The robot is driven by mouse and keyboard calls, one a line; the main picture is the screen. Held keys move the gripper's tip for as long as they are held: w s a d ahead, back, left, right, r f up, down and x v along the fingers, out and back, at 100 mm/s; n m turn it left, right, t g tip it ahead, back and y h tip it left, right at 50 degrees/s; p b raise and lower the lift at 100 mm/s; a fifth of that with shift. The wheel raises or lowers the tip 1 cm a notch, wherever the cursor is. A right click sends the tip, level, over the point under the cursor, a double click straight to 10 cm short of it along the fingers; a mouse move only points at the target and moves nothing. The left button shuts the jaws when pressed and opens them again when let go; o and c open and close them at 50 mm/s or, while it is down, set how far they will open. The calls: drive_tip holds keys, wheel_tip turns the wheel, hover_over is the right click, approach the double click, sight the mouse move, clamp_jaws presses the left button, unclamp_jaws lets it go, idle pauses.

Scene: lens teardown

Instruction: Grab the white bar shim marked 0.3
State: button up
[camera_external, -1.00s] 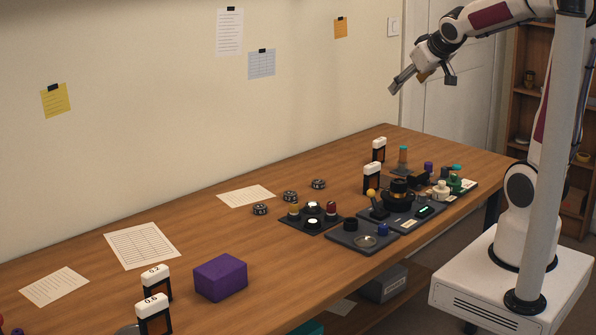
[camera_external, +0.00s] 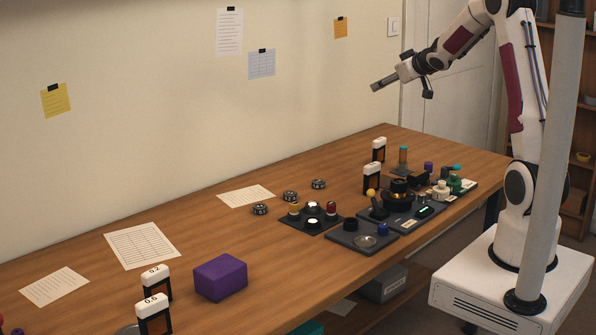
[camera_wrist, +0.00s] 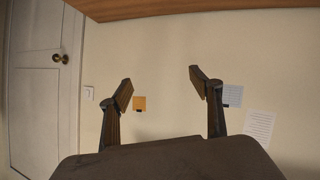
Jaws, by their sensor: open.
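Several upright dark blocks with white bar tops stand on the table in the external view. The two at the front left look marked 0.2 (camera_external: 156,283) and 0.5 or 0.6 (camera_external: 153,314). Two more stand towards the far right, a nearer one (camera_external: 372,178) and a farther one (camera_external: 379,150); their marks are too small to read. I cannot tell which one, if any, is marked 0.3. My gripper (camera_external: 376,87) is high above the table's far end, well apart from all of them. In the wrist view my gripper (camera_wrist: 160,85) is open and empty, facing the wall.
A purple box (camera_external: 220,278) sits near the front-left blocks. Several small dark round pieces (camera_external: 290,196) lie mid-table. Dark trays (camera_external: 349,240) with small parts fill the right side. Papers lie on the left. A grey post (camera_external: 556,170) stands before my arm.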

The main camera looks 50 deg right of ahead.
drive_tip(key=w+d+f+n+t+y, duration=0.15)
drive_tip(key=w+d+f, duration=0.25)
drive_tip(key=d+f, duration=0.45)
drive_tip(key=y, duration=0.4)
approach(382, 142)
drive_tip(key=shift+x, duration=1.65)
drive_tip(key=shift+w+r, duration=0.1)
drive_tip(key=shift+r, duration=0.1)
drive_tip(key=shift+w, duration=0.1)
drive_tip(key=shift+x, duration=1.25)
drive_tip(key=shift+f+x, duration=0.25)
drive_tip(key=shift+x, duration=2.2)
